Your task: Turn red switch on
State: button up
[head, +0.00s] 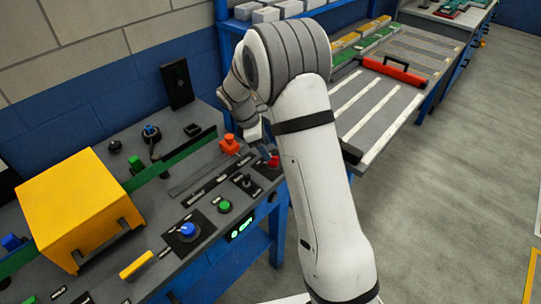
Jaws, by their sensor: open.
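A red knob (273,162) sits on a dark plate near the right end of the grey control panel (165,215) in the head view. My gripper (264,150) is open, small in view and partly hidden by my arm. It points down just above and beside the red knob. I cannot tell whether it touches the knob.
A green button (225,206), a blue button (188,231) and a yellow handle (137,264) lie along the panel's front. A large yellow box (75,205) stands at left. A black upright box (177,84) stands behind. A workbench with a red tool (394,70) is at right.

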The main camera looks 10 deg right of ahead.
jog(key=x, duration=0.5)
jog(key=shift+f, duration=0.2)
jog(key=c, duration=1)
jog(key=shift+o, duration=0.2)
